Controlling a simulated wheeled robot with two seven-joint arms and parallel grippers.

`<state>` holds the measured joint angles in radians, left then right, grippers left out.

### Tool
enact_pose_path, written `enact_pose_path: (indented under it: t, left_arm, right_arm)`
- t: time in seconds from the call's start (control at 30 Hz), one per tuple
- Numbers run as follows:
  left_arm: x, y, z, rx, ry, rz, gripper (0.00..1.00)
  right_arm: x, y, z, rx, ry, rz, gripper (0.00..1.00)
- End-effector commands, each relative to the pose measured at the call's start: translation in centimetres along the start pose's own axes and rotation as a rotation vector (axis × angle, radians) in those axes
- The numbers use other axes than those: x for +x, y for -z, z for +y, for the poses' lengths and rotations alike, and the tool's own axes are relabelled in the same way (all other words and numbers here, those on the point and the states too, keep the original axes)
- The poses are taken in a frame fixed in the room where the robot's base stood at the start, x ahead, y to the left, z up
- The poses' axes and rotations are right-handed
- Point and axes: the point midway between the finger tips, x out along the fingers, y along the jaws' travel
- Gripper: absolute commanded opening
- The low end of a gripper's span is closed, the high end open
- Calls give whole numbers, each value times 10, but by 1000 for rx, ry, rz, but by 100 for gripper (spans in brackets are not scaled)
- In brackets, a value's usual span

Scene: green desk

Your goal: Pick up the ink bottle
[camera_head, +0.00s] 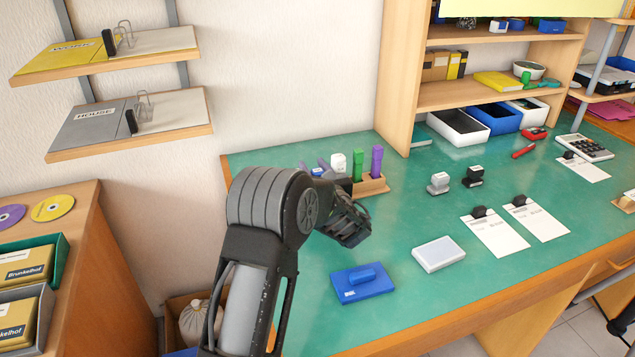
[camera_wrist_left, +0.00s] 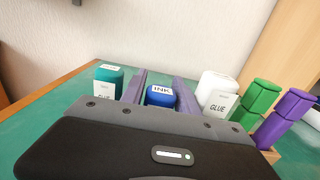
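The ink bottle (camera_wrist_left: 160,95) has a blue cap labelled INK. It stands at the back of the green desk, between a green-capped glue bottle (camera_wrist_left: 108,80) and a white glue bottle (camera_wrist_left: 218,92). My left gripper (camera_wrist_left: 160,82) reaches toward it, one finger on each side of the cap, with narrow gaps showing. I cannot tell whether the fingers touch the bottle lower down, as my gripper body hides that part. In the head view, the blue cap (camera_head: 317,171) shows just behind my left gripper. My right gripper is not in view.
A wooden holder (camera_head: 372,185) with green and purple markers stands right of the bottle. A blue stamp pad (camera_head: 357,284) and a white box (camera_head: 438,254) lie nearer the front. Stamps (camera_head: 439,183) stand farther right. The wall rises close behind the bottles.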

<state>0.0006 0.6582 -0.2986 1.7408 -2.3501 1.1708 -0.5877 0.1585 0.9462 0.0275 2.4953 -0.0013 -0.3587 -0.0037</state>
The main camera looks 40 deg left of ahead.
Motion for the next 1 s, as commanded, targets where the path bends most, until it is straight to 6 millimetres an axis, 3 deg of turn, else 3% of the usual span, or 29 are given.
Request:
enact_pose_path:
  t: [0.57,1.0]
  left_arm:
    - [0,0,0,0,0,0,36]
    - [0,0,0,0,0,0,1]
  right_arm:
    - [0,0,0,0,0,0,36]
    - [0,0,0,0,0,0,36]
